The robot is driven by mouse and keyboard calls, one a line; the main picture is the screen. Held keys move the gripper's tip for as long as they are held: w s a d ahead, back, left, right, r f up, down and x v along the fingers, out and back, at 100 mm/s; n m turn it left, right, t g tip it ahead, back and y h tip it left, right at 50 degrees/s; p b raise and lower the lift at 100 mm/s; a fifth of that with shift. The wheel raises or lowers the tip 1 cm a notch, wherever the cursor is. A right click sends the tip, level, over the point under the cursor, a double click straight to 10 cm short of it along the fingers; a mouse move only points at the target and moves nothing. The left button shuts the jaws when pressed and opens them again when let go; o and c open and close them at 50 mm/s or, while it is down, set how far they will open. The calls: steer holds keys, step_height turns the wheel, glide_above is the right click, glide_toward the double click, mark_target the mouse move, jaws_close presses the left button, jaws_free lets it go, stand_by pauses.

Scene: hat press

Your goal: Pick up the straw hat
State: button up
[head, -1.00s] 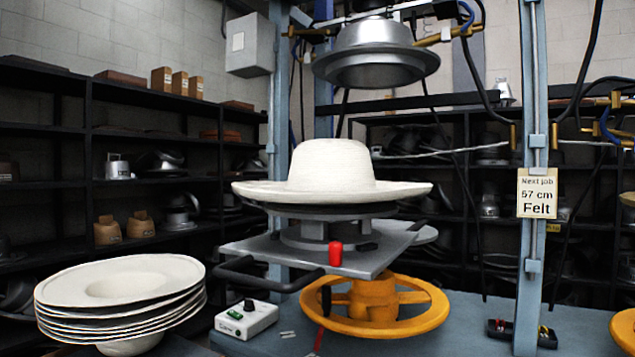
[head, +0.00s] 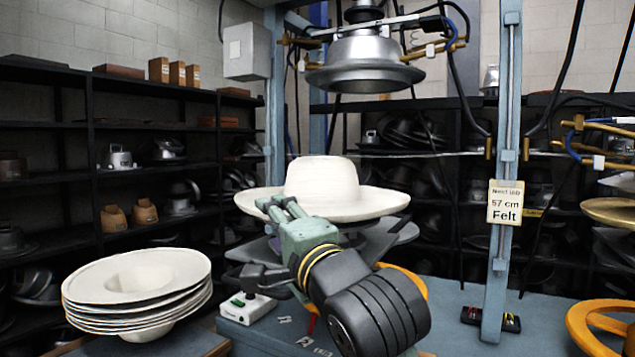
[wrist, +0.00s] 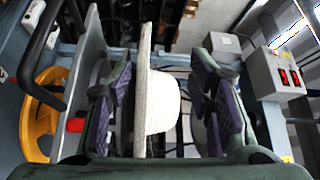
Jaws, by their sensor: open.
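The white straw hat (head: 325,183) sits crown up on the press's lower plate, its wide brim overhanging. My gripper (head: 279,207) is at the front left of the brim, and its body hides part of the press below. In the wrist view, the hat (wrist: 160,102) shows sideways between the two open purple-padded fingers of my gripper (wrist: 163,75). The brim is nearer the left finger, and the crown bulges towards the right finger. I cannot tell whether either finger touches it.
A metal pressing head (head: 362,65) hangs above the hat. A stack of white hats (head: 140,285) stands at the left, beside a control box (head: 247,308). A blue post (head: 505,150) bears a sign (head: 506,202) reading "57 cm Felt". An orange wheel (wrist: 38,115) lies below the plate.

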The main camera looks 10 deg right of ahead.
mark_target(289, 218)
steer(key=s+d+m+h, duration=0.1)
steer(key=d+m+h, duration=0.1)
steer(key=d, duration=0.2)
steer(key=shift+m+g, duration=0.3)
steer(key=shift+f+p+x, duration=0.2)
steer(key=shift+p+x, duration=0.85)
steer(key=shift+x, duration=1.6)
steer(key=shift+f+p+x, duration=0.2)
steer(key=shift+p+x, duration=0.85)
steer(key=shift+x, duration=1.55)
steer(key=shift+d, duration=0.2)
steer(key=shift+c, duration=0.4)
jaws_close()
